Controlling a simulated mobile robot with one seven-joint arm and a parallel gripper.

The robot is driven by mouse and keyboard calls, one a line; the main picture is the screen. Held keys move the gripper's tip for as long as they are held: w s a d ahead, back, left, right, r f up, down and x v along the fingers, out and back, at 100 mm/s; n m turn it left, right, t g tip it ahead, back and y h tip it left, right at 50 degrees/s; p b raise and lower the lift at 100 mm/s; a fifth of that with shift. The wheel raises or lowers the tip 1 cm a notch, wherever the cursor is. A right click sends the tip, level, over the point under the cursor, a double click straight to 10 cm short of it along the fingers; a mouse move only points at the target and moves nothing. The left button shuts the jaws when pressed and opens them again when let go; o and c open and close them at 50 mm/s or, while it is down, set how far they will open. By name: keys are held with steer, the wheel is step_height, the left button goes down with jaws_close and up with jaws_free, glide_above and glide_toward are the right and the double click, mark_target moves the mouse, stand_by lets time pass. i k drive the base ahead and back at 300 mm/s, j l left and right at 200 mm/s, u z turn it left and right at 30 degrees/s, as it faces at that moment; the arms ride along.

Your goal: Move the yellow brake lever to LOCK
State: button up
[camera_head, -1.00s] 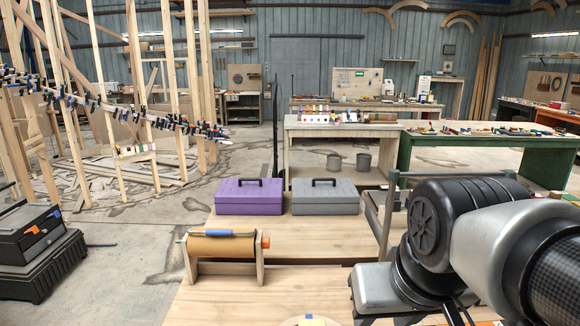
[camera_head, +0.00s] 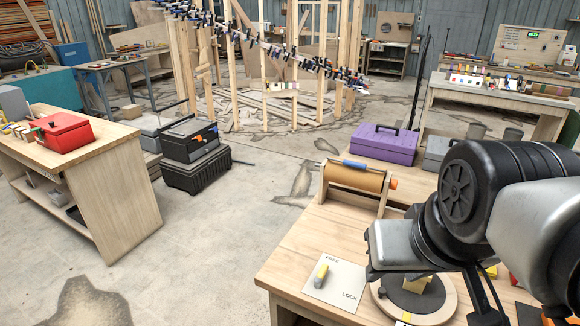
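The yellow brake lever (camera_head: 322,271) stands on a white plate (camera_head: 336,288) at the front left of the near wooden bench. The plate is marked FREE at its upper left and LOCK at its lower right. The lever has a grey lower part and leans toward the FREE side. Beside the plate is a round wooden turntable (camera_head: 447,304) with a dark disc, partly hidden by my arm. My arm fills the right side of the picture, to the right of the lever and apart from it. I cannot make out my gripper's fingertips.
On the bench behind the lever are a wooden roller stand (camera_head: 353,180), a purple toolbox (camera_head: 384,144) and a grey toolbox (camera_head: 437,150). A left-hand bench (camera_head: 118,150) carries a red toolbox (camera_head: 61,132). Black tool cases (camera_head: 196,172) stand on the floor. Floor between the benches is open.

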mark_target(321, 274)
steer(key=i+l+z, duration=0.1)
steer(key=z, duration=0.35)
steer(key=i+l+z, duration=0.1)
steer(key=z, duration=0.3)
steer(key=j+u, duration=0.5)
steer(key=j, duration=0.55)
steer(key=i, duration=0.05)
